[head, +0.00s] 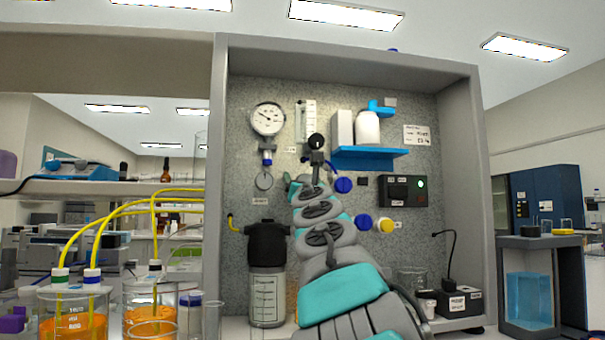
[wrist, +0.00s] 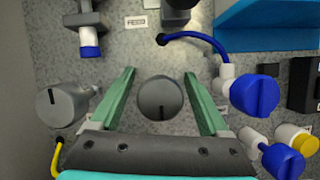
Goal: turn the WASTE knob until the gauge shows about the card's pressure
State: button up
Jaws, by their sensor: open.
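A grey round knob (wrist: 160,98) with a dark pointer line, roughly upright, sits on the panel between the fingers of my gripper (wrist: 158,72). The fingers are open on either side, apart from it. Its label is not visible, so I cannot confirm it is WASTE. In the head view my arm hides it. A second grey knob (wrist: 62,104) is left of my gripper; it also shows in the head view (head: 263,181) above a small unreadable label. The round white gauge (head: 268,118) has its needle toward the upper left. The white card (head: 417,135) is too small to read.
A blue valve handle (wrist: 254,95) and a lower blue one (wrist: 283,161) are close to the right of my gripper. A blue shelf (head: 370,155) carries white containers. A black-topped vessel (head: 267,270) stands at left. A control box (head: 403,190) shows a green light.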

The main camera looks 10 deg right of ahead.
jog(key=shift+w+r, duration=0.1)
jog(key=shift+w, duration=0.05)
jog(key=shift+c, duration=0.3)
grip_shut()
dwell(0.4)
